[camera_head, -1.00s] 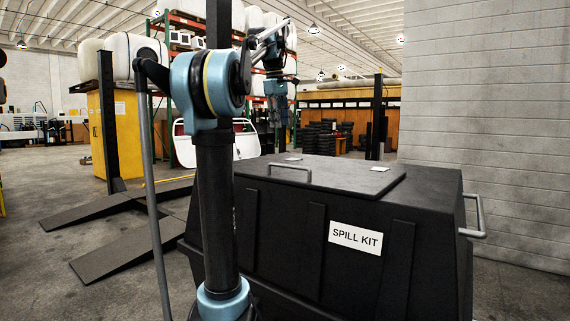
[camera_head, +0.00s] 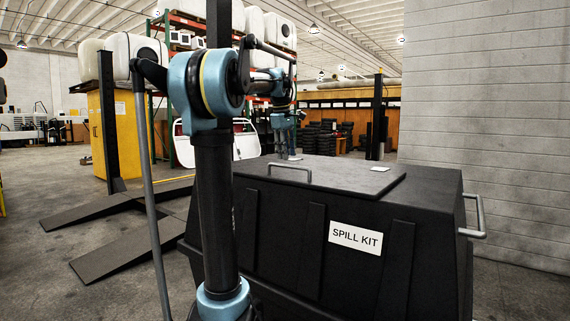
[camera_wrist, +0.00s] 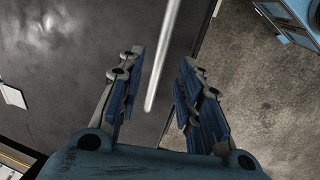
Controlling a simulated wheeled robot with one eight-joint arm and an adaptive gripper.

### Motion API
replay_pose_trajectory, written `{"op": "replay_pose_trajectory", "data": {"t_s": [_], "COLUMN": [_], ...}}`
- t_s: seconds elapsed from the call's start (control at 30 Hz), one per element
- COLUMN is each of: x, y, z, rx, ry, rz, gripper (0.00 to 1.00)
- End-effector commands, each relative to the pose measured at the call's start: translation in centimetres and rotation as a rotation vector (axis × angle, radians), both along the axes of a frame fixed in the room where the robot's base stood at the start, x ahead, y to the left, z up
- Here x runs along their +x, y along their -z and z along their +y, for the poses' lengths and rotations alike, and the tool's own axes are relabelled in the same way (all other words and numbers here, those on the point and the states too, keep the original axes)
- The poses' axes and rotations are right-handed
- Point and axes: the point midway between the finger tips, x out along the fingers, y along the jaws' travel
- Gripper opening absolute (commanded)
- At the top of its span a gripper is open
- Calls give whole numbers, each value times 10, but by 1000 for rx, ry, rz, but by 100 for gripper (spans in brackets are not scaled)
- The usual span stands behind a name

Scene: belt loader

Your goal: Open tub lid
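The tub is a large black bin (camera_head: 320,230) with a white "SPILL KIT" label on its front. Its flat black lid (camera_head: 335,180) lies closed on top, with a grey bar handle (camera_head: 290,168) near the front edge. My gripper (camera_head: 287,150) points down above the lid, near the handle. In the wrist view my gripper (camera_wrist: 163,68) is open, its blue-padded fingers apart. The light handle bar (camera_wrist: 163,55) shows between the fingers in that picture, with the dark lid (camera_wrist: 75,65) to the left. I cannot tell the height gap; no contact is visible.
A grey side handle (camera_head: 478,218) sticks out at the tub's right, near a block wall (camera_head: 485,120). Dark ramps (camera_head: 125,250) lie on the floor at left. A yellow cabinet (camera_head: 115,140) and loaded shelves stand behind. Open floor shows at left.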

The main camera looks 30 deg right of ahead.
Motion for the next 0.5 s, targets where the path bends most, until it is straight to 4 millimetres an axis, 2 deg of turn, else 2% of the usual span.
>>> {"op": "replay_pose_trajectory", "data": {"t_s": [0.1, 0.23, 0.5], "x": [1, 2, 3], "y": [18, 32, 42], "z": [-3, -6, -8], "rx": [0, 0, 0], "ry": [0, 0, 0], "rz": [0, 0, 0], "gripper": [33, 33, 33]}}
